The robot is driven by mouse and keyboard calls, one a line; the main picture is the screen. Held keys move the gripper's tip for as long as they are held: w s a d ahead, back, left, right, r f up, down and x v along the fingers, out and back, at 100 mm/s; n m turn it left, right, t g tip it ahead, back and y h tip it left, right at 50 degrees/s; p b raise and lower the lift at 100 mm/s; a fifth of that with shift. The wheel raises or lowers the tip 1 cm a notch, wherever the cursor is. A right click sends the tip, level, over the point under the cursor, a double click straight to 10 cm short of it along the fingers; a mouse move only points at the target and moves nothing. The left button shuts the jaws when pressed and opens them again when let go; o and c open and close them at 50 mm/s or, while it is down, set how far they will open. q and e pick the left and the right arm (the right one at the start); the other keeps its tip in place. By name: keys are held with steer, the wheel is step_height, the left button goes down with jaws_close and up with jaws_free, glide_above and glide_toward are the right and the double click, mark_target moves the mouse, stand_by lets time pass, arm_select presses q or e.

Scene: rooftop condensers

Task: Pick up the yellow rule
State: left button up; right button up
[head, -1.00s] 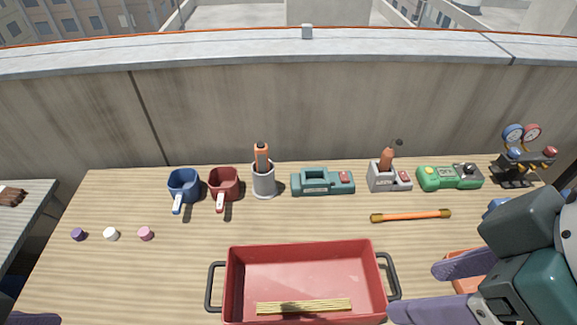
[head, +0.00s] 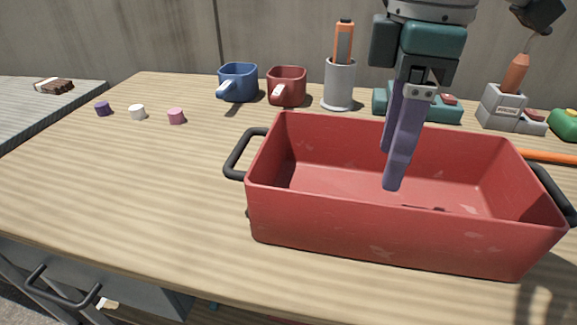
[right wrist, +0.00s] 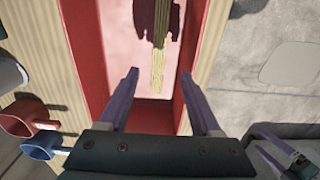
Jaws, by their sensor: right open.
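The yellow rule (right wrist: 158,55) lies flat on the floor of the red tray (head: 400,240), seen in the right wrist view. In the head view the tray's near wall hides it. My right gripper (head: 390,168) points down into the tray, open and empty. In the right wrist view its purple fingers (right wrist: 158,77) stand apart, one toward each side of the rule, and do not appear to touch it. A dark shadow falls across part of the rule. My left gripper (right wrist: 280,150) seems to show at the lower right of the right wrist view; its opening is unclear.
The tray has black handles (head: 240,155) at its ends. Behind it stand a blue mug (head: 238,82), a red mug (head: 287,86), a grey holder (head: 339,85) and a teal device (head: 440,108). An orange rod (head: 550,157) lies right. The table's left front is clear.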

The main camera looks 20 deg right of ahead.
steer(key=shift+w+f, duration=0.1)
steer(key=shift+f, duration=0.75)
step_height(320, 180, down, 8)
steer(key=b, duration=0.3)
steer(key=shift+f, duration=0.2)
jaws_close()
